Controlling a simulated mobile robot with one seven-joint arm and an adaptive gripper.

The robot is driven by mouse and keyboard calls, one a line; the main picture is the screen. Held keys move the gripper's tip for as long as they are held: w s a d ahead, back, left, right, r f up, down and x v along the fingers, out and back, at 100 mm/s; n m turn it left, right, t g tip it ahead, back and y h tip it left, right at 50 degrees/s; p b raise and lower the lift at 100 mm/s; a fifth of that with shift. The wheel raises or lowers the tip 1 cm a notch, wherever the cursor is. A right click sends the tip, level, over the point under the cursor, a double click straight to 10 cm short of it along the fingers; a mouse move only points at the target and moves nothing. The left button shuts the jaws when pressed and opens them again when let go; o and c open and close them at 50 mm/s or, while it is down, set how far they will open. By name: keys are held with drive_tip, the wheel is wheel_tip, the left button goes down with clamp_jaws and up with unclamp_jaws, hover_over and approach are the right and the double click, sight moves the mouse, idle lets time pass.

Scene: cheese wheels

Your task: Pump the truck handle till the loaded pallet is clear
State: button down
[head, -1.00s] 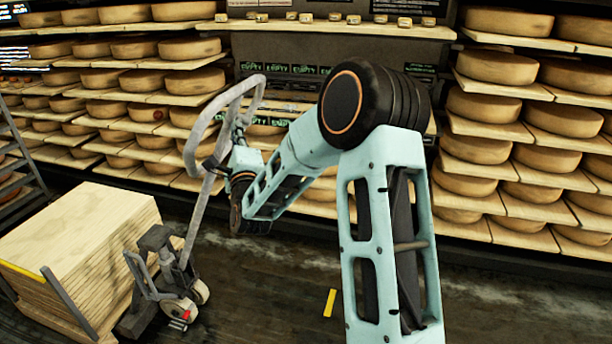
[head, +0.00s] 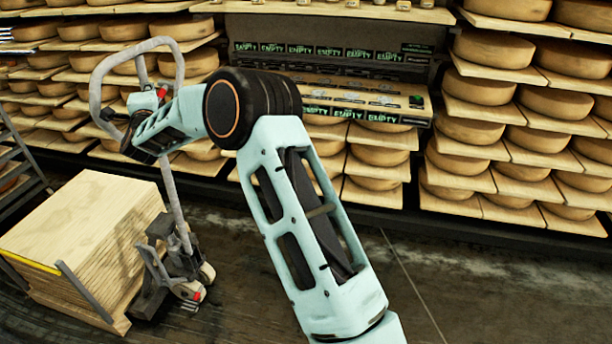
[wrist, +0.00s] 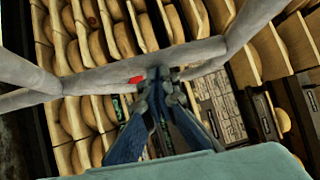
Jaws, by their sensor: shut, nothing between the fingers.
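The pallet truck (head: 178,265) stands at the lower left with its small wheels on the floor. Its grey looped handle (head: 172,190) rises nearly upright, leaning slightly left. A stack of pale boards (head: 85,215), the load, sits left of the truck's column; whether its underside is off the floor cannot be told. In the wrist view the handle's grey bar (wrist: 95,80) crosses the picture, with a red spot on it. My gripper (wrist: 160,78) is shut, its fingertips against or just before this bar, gripping nothing. In the head view its fingers are hard to make out.
Shelves of cheese wheels (head: 490,90) line the back wall. A middle bay (head: 330,50) carries several green "EMPTY" labels. A dark rack (head: 20,160) stands at the left edge, near the boards. The dark floor (head: 480,290) at the right is free.

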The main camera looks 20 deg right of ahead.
drive_tip(key=shift+w+a+r, duration=0.1)
drive_tip(key=shift+w+a, duration=0.4)
drive_tip(key=shift+a, duration=0.25)
drive_tip(key=shift+d, duration=0.1)
